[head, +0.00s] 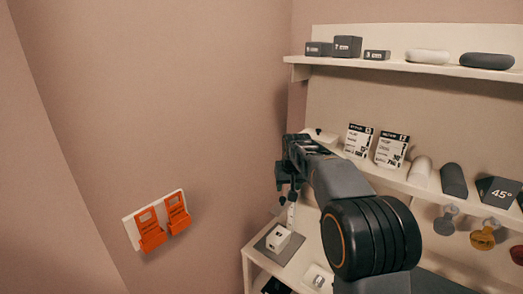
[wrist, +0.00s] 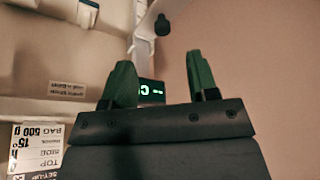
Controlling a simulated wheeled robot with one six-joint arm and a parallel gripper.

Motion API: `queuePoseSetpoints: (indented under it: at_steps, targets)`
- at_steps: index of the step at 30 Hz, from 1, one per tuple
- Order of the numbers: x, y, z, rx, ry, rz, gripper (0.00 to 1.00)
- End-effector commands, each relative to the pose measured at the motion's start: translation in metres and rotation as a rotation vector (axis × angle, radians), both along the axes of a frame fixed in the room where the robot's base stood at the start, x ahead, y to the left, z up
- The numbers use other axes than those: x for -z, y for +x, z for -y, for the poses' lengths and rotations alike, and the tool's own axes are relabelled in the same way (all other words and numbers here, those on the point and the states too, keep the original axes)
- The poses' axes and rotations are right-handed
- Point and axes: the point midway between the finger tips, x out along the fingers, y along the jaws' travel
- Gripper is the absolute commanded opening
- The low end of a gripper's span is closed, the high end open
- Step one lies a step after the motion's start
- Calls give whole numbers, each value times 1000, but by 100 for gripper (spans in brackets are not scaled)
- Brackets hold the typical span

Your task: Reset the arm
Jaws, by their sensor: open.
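My gripper (head: 290,192) is at the end of my arm, in front of the left end of the shelving in the head view. It points down over the left part of the lower shelf. In the wrist view my gripper (wrist: 160,75) shows two green fingers spread apart with nothing held between them. Behind the fingers in that view is a dark box with a lit green display (wrist: 152,91). My arm is bent and partly hides the shelving in the head view.
The upper shelf (head: 400,65) holds dark boxes and rounded pieces. The middle shelf carries printed cards (head: 390,150), cylinders and a 45° block (head: 497,191). A white block (head: 278,239) sits on a grey pad below. Orange holders (head: 163,221) are on the left wall.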

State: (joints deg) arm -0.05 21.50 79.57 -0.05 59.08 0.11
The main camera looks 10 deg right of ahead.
Motion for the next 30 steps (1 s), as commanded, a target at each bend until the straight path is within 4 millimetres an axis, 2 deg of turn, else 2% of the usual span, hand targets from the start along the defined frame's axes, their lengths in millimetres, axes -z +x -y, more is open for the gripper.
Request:
queuePoseSetpoints:
  at_steps: [3,5,12,15,18,21,24,30]
  targets:
    - [20,-37,0,0,-1,-58,54]
    - [24,-63,0,0,-1,-77,54]
    - [36,-180,-1,0,-2,-105,54]
    - [42,-223,-1,0,-2,-101,54]
    - [48,-257,-1,-1,-2,-86,54]
    - [51,-281,-1,-1,-3,-65,54]
    - [50,-296,-1,-1,-3,-40,54]
    - [37,-303,1,-2,-4,22,54]
